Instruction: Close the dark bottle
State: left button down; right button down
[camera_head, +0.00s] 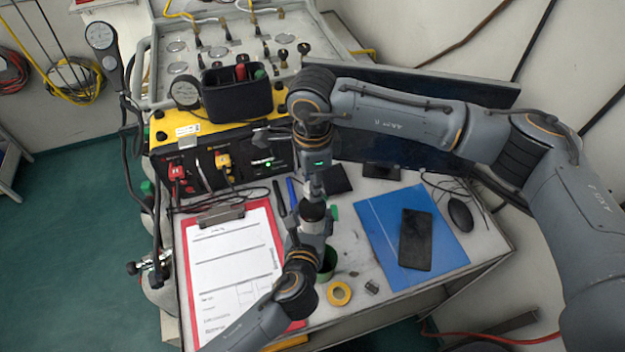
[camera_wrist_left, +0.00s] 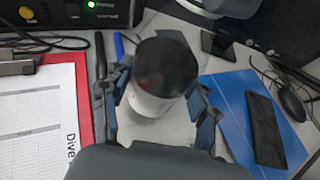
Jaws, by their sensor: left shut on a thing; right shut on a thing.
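The dark bottle (camera_wrist_left: 165,70) stands between the fingers of my left gripper (camera_wrist_left: 160,98) in the left wrist view. It has a round dark top and a pale lower side, and my left gripper is shut on it. In the head view my left gripper (camera_head: 312,226) is low over the desk, and only the bottle's dark upper part (camera_head: 314,211) shows. My right gripper (camera_head: 313,184) points down just above the bottle. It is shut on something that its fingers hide. I cannot tell whether that thing touches the bottle, and no separate cap can be made out.
A red clipboard (camera_head: 277,295) with papers lies at left. A blue folder (camera_head: 377,222) with a black phone (camera_head: 416,240) and a mouse (camera_head: 460,214) are at right. Yellow tape (camera_head: 339,293) lies in front. The yellow-and-black air panel (camera_head: 222,138) stands behind, with a monitor (camera_head: 400,90).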

jog(key=m, duration=1.1)
jog(key=c, duration=0.9)
grip_release()
jog(key=shift+o, duration=0.2)
notch_tip(320, 180, up, 12)
pick_arm(q)
jog(key=shift+c, duration=1.5)
grip_release()
